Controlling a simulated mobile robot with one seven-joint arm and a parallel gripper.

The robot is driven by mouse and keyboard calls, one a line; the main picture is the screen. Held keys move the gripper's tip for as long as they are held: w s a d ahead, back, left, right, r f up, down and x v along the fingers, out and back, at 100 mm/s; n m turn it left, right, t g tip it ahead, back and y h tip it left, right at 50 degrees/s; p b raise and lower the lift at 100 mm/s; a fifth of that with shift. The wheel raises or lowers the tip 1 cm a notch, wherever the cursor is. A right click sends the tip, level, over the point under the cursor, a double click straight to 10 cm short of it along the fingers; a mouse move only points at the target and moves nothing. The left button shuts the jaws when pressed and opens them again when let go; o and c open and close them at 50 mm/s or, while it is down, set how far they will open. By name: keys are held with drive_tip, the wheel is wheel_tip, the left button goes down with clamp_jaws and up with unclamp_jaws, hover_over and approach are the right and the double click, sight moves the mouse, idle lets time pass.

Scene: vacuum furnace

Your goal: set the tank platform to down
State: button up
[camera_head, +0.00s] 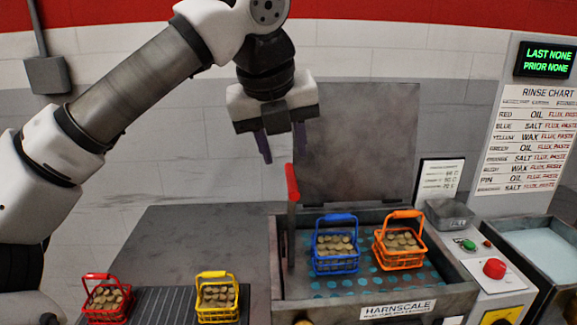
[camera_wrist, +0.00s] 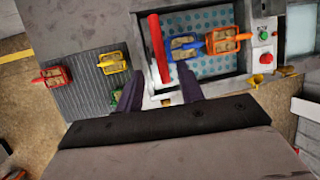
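The tank platform (camera_head: 335,287) is a grey plate with teal spots inside the HARNSCALE tank; it also shows in the wrist view (camera_wrist: 207,68). A blue basket (camera_head: 336,262) and an orange basket (camera_head: 400,258) stand on it, rising above the tank rim. A lever with a red handle (camera_head: 292,183) stands upright at the tank's left side; its red handle also shows in the wrist view (camera_wrist: 159,48). My gripper (camera_head: 281,146) is open and empty, above the lever and apart from it. Its fingers also show in the wrist view (camera_wrist: 160,93).
A red basket (camera_head: 107,300) and a yellow basket (camera_head: 216,297) stand on the ribbed surface at left. A green basket (camera_wrist: 118,92) is partly hidden by a finger. The raised lid (camera_head: 357,143) is behind the tank. A panel with a red button (camera_head: 494,268) is at right.

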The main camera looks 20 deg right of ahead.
sight(291, 177)
drive_tip(key=p+x, duration=0.1)
drive_tip(key=x, duration=0.5)
drive_tip(key=shift+d, duration=0.1)
drive_tip(key=shift+c, duration=0.4)
clamp_jaws()
